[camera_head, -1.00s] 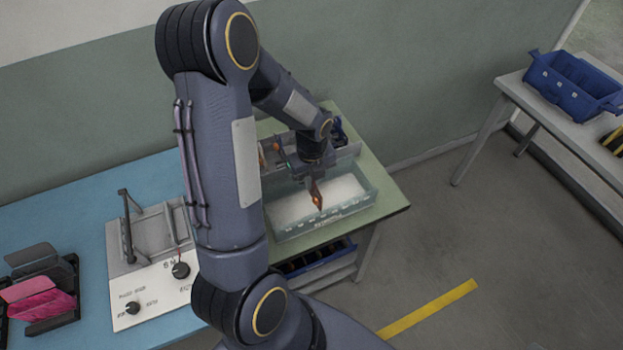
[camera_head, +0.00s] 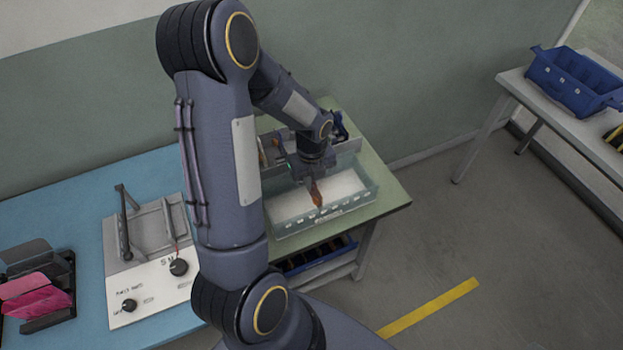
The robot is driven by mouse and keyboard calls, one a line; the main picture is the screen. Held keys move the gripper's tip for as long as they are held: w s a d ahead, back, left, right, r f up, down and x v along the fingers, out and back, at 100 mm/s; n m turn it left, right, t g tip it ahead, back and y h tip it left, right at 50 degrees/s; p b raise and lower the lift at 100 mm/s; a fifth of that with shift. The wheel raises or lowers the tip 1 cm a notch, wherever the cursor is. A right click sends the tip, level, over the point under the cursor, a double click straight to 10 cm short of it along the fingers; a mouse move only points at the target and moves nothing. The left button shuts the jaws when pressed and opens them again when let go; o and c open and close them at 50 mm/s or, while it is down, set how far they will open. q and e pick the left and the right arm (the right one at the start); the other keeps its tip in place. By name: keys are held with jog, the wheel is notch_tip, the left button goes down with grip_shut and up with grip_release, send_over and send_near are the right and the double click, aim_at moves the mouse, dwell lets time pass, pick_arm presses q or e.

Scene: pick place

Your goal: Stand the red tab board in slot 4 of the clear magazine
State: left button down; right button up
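The clear magazine (camera_head: 350,207) is a see-through box with a pale floor and small white labels along its front wall, on the green table at centre. My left gripper (camera_head: 315,174) points down over it, seen from above and behind my arm. A thin orange-brown board, which I take for the red tab board (camera_head: 317,197), hangs upright below the gripper, apparently held in it. The fingertips are too small to make out clearly. I cannot tell whether the board's lower edge is in a slot or above it, or read the slot numbers. My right gripper is out of view.
Behind the magazine stands a grey rack (camera_head: 347,146) with boards, partly hidden by my arm. On the blue bench (camera_head: 75,200) are a white panel fixture (camera_head: 150,290) and a black holder with pink pieces (camera_head: 25,295). A blue crate (camera_head: 575,85) sits on a far right table.

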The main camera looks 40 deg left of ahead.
pick_arm(q)
jog(key=shift+f, duration=0.45)
jog(key=c, duration=1.5)
grip_release()
jog(key=shift+c, duration=0.2)
jog(key=shift+o, duration=0.3)
jog(key=o, duration=0.4)
jog(key=shift+c, duration=0.2)
jog(key=shift+r, duration=0.1)
jog(key=shift+r+p, duration=1.05)
jog(key=shift+r, duration=0.4)
